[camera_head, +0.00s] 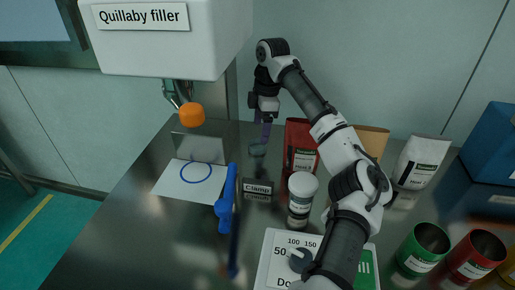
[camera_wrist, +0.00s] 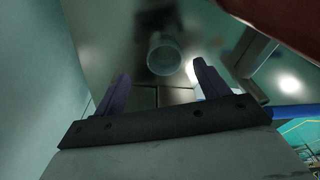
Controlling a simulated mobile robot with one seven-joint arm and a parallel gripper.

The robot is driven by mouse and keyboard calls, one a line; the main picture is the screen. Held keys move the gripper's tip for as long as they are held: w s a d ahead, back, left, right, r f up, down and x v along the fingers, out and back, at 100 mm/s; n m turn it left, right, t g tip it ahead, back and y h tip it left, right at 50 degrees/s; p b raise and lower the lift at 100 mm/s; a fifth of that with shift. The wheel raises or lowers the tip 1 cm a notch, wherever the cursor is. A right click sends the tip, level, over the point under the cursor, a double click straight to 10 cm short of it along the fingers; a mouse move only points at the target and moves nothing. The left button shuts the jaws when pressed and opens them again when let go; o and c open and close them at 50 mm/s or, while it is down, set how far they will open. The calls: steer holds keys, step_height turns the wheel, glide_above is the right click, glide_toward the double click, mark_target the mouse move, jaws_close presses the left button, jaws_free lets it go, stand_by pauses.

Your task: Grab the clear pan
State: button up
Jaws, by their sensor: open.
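The clear pan looks like a small see-through round vessel (camera_head: 258,150) on the metal table in the head view, at the back, left of the red bag. In the wrist view its round rim (camera_wrist: 163,55) shows beyond the fingertips, roughly centred between them. My gripper (camera_head: 265,138) points down just above it in the head view. Its two purple fingers (camera_wrist: 161,76) are apart in the wrist view with nothing between them. Whether the fingers overlap the vessel's height is hard to tell.
A blue clamp handle (camera_head: 225,212) stands beside the "Clamp" label (camera_head: 258,187). A red bag (camera_head: 300,148) and a white-lidded jar (camera_head: 301,200) are close on the right. The white filler (camera_head: 170,50) hangs at left above a sheet with a blue ring (camera_head: 183,188).

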mark_target(258, 141)
steer(key=f, duration=0.3)
steer(key=s+a+f+p, duration=0.1)
steer(key=f, duration=0.1)
steer(key=shift+f, duration=0.25)
steer(key=shift+c, duration=0.4)
steer(key=c, duration=1)
